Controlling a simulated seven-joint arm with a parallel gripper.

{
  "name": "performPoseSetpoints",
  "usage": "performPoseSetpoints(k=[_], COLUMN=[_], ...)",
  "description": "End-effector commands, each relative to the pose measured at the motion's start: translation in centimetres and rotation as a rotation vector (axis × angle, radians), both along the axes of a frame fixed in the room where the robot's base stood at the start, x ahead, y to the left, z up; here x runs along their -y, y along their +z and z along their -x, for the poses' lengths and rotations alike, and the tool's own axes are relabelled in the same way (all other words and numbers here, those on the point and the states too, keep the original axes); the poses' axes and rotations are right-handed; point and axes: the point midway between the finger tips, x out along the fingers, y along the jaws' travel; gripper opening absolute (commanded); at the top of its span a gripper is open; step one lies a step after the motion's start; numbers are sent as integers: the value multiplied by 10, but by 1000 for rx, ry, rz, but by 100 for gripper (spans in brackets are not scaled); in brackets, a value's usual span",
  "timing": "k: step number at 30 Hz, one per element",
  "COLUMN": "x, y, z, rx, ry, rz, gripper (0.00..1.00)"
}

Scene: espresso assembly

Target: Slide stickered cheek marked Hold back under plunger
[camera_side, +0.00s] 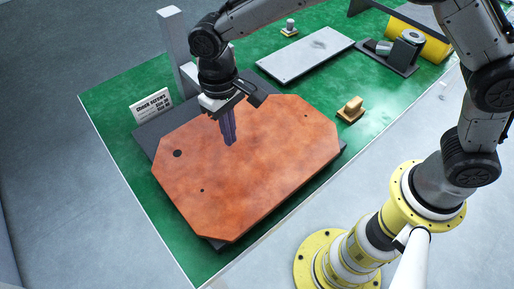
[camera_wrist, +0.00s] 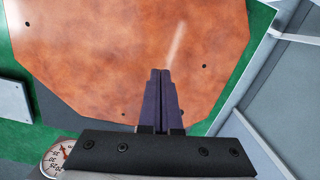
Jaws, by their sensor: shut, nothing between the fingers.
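A large copper-coloured plate with cut corners and a few small dark holes (camera_side: 270,175) lies flat on a dark base (camera_side: 148,146); the plate also fills much of the wrist view (camera_wrist: 100,50). No sticker or "Hold" mark shows on it, so I cannot tell whether it is the cheek. A flat grey plate (camera_side: 305,55) lies behind it. I cannot make out a plunger; a grey upright column (camera_side: 172,40) stands behind my arm. My gripper (camera_side: 230,143) is shut and empty, pointing down over the copper plate; its fingertips (camera_wrist: 160,72) are together. I cannot tell whether they touch it.
A card headed "Cheek screws" (camera_side: 151,105) stands left on the green mat (camera_side: 110,97). A small tan block (camera_side: 351,109) sits right of the plate. A yellow cylinder (camera_side: 420,42) and a dark fixture (camera_side: 400,52) are at the back right. A dial (camera_wrist: 57,155) shows in the wrist view.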

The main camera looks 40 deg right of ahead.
Motion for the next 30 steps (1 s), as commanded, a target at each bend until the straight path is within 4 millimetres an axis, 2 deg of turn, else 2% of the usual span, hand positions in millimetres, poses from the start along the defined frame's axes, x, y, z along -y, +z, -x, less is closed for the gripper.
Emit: performPoseSetpoints(k=[1,3,6,9,11,14,16,20,30], x=[4,12,25,40,48,58,59,59,59], y=[-12,-26,-47,-68,-78,-87,-85,-85,-84], z=[-26,-53,-82,-98,-100,-100,-98,-83,-18], rx=[-13,-28,-45,-61,-77,-92,-89,-90,-91], ry=[-23,-49,-98,-140,-156,-174,-177,-176,-173], rz=[2,3,5,12,20,28,27,27,28], gripper=[0,0,0,0,0,0,0,0,0])
